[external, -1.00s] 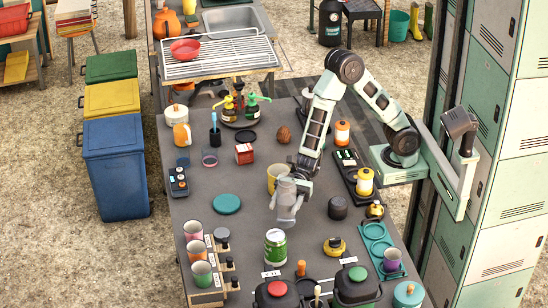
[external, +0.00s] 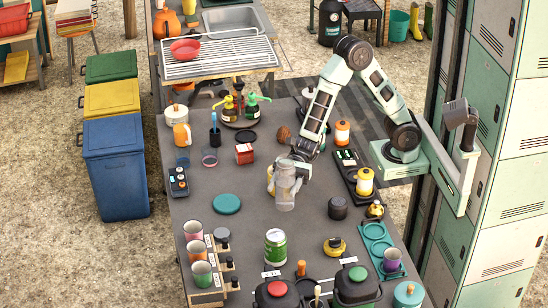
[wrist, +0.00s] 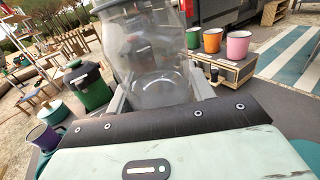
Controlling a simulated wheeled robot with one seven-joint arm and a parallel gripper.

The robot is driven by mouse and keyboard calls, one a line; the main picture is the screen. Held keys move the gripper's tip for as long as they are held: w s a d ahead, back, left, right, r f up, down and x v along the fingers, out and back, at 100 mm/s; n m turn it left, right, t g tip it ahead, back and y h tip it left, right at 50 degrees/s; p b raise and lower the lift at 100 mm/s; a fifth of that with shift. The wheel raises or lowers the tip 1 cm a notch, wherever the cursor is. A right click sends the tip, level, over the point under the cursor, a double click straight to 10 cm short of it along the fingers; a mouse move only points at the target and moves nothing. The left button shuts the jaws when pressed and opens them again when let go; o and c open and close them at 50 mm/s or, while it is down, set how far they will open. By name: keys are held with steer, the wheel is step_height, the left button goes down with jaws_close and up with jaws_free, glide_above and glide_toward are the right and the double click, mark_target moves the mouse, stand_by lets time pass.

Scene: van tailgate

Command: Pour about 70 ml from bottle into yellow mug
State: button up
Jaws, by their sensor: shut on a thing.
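The clear bottle (external: 285,190) is held by my gripper (external: 293,166) and looks about upright in the external view. My gripper is shut on it, and its clear body (wrist: 155,60) fills the middle of the wrist view between the fingers. I cannot make out a liquid level in it. The yellow mug (external: 270,180) is on the grey table just behind and left of the bottle in the external view, mostly hidden by the bottle and gripper. I cannot tell what is in the mug.
A teal disc (external: 227,204) lies left of the bottle and a dark round container (external: 338,208) stands to its right. A green can (external: 275,247) stands in front. Other mugs, including an orange one (external: 196,251), stand front left. Table around the bottle is fairly clear.

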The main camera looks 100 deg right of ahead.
steer(key=w+d+r+p+v, duration=0.1)
steer(key=r+p+v, duration=0.1)
steer(key=p+v, duration=0.8)
steer(key=w+r+p+v, duration=0.1)
steer(key=r+p+v, duration=0.1)
steer(key=p+v, duration=0.8)
steer(key=s+a+f+b, duration=0.1)
steer(key=s+f, duration=0.1)
steer(key=f, duration=0.4)
steer(key=s+a+f, duration=0.2)
steer(key=f, duration=0.4)
steer(key=shift+f+b, duration=0.2)
steer(key=shift+b, duration=0.2)
steer(key=shift+r+m, duration=0.15)
steer(key=shift+m, duration=0.25)
